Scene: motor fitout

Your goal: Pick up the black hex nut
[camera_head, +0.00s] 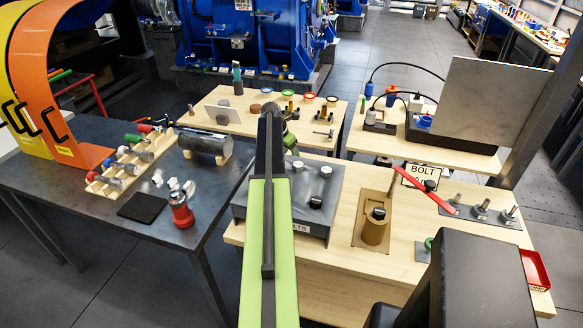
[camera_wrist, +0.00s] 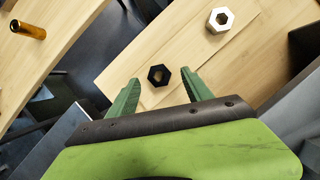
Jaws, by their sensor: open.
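The black hex nut (camera_wrist: 158,75) lies flat on a pale wooden board in the wrist view. It shows between the tips of the two green fingers of my gripper (camera_wrist: 160,78), with a gap on both sides. My gripper is open and holds nothing. How far the fingertips are above the nut I cannot tell. In the head view my arm hides most of my gripper (camera_head: 290,140), and I cannot make out the black nut there.
A white hex nut (camera_wrist: 219,19) lies on the same board, farther up and right. An orange-gold cylinder (camera_wrist: 33,31) is on another wooden surface at upper left.

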